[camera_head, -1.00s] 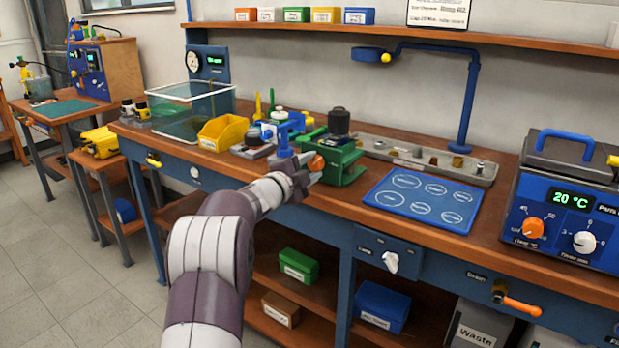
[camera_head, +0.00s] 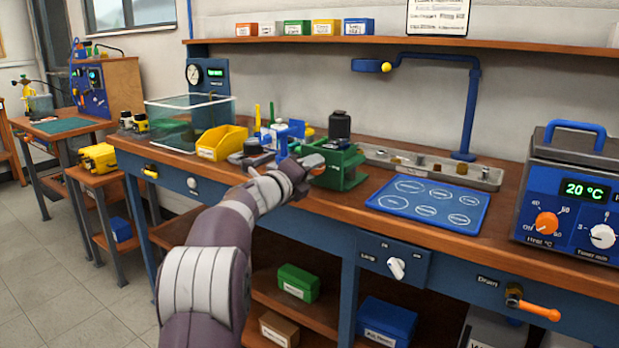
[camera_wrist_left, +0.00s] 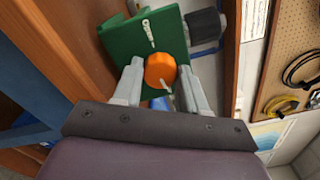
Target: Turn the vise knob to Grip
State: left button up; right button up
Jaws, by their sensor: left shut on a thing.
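The green vise (camera_head: 348,167) stands at the front edge of the bench, with a dark cylindrical part (camera_head: 340,124) upright in it. Its orange knob (camera_wrist_left: 160,70) is on the green front face, in the middle of the left wrist view. A white mark shows on the knob's lower right, and a white marking (camera_wrist_left: 148,34) is on the face beyond it; I cannot read it. My left gripper (camera_head: 306,168) reaches the vise face, its two fingers on either side of the knob, shut on it. In the head view the fingers mostly hide the knob. My right gripper is not in view.
A yellow bin (camera_head: 221,142) and small tools stand left of the vise. A blue mat (camera_head: 428,204) lies to its right, with a metal tray (camera_head: 430,168) behind. A lamp knob (camera_head: 397,268) and an orange drain handle (camera_head: 533,310) stick out of the bench front.

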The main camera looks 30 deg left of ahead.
pick_arm(q)
jog(key=shift+f+m+b, duration=0.1)
jog(key=shift+m+b, duration=0.2)
jog(key=shift+m, duration=0.3)
jog(key=o, duration=1.1)
jog(key=shift+c, duration=0.2)
jog(key=s+a, duration=0.1)
jog(key=s, duration=1.1)
jog(key=shift+s+p, duration=0.35)
